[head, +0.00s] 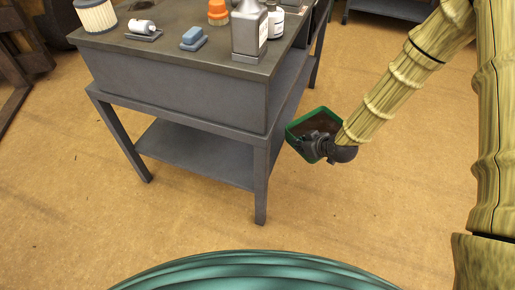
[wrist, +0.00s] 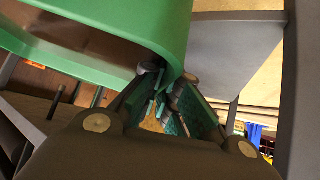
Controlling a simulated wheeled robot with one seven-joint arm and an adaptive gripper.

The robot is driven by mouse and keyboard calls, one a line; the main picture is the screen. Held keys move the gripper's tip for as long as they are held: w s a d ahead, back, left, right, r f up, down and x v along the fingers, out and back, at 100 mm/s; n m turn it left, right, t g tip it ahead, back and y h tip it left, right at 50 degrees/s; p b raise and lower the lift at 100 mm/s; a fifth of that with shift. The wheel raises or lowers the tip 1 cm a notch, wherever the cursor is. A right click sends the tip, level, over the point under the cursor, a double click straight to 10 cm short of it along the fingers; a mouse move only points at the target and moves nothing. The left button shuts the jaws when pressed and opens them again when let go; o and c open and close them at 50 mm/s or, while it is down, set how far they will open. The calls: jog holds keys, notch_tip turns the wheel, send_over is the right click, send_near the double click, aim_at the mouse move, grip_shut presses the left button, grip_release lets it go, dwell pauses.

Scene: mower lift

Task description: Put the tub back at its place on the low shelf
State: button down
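The green tub (head: 316,113) hangs in the air just right of the workbench's front right leg, tilted, its open side and brown inside showing. My gripper (head: 322,148) is at its lower edge. In the wrist view the tub (wrist: 130,30) fills the upper left, and its rounded corner sits between the fingers of my gripper (wrist: 176,92), which is shut on its wall. The low shelf (head: 190,153) is the grey board under the workbench, and its visible part is bare. The tub is apart from it.
The workbench (head: 180,92) stands over the shelf, with a front right leg (head: 261,185) close to the tub. On its top are a grey bottle (head: 249,35), an orange-capped item (head: 218,12), a blue block (head: 193,37) and a filter (head: 96,15). The floor at right is clear.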

jog(key=s+a+f+n+g+y, duration=0.2)
jog(key=s+f+n+g+y, duration=0.15)
jog(key=s+f+n, duration=0.3)
jog(key=shift+g+h, duration=0.25)
jog(key=w+a+b, duration=0.1)
jog(key=w+a, duration=0.1)
jog(key=a, duration=0.3)
jog(key=w+a+b, duration=0.2)
jog(key=a, duration=0.3)
jog(key=w+a+b, duration=0.2)
jog(key=a, duration=0.4)
jog(key=shift+w, duration=0.3)
jog(key=shift+f+b, duration=0.95)
jog(key=shift+f, duration=0.8)
jog(key=c, duration=1.6)
grip_release()
jog(key=shift+c, duration=0.2)
